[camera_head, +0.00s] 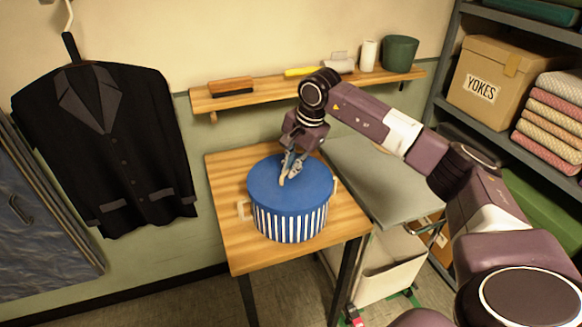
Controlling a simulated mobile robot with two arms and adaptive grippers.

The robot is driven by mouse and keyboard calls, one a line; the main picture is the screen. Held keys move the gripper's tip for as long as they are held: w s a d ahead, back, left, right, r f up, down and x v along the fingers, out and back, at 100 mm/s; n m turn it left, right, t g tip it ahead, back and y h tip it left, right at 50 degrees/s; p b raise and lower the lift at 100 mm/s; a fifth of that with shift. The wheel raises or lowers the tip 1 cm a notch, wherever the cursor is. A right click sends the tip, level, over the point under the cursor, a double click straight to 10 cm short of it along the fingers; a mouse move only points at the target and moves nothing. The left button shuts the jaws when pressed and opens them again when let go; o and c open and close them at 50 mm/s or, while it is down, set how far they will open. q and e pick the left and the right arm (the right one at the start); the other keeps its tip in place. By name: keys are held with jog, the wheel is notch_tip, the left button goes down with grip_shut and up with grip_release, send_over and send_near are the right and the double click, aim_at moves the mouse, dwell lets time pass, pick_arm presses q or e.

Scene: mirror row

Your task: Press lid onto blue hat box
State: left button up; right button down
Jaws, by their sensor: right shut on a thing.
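The blue hat box (290,225) stands upright on a small wooden table, with blue and white stripes on its side and a pale handle at either side. Its plain blue lid (265,180) lies on top, covering the opening. I cannot tell whether a small gap is left under the rim. My right gripper (287,179) points down at the middle of the lid and is shut there. Its fingers hide the part of the lid they hold. My left gripper is out of view.
The wooden table (228,222) has bare room left of the box. A grey board (375,180) is close on the right. A wall shelf (270,94) with brushes and a green pot (400,53) runs behind. A black jacket (105,150) hangs at left.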

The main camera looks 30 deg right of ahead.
jog(key=c, duration=1.5)
grip_release()
jog(key=shift+c, duration=0.2)
jog(key=shift+r+p, duration=2.7)
jog(key=shift+r, duration=1.35)
jog(key=shift+c, duration=0.3)
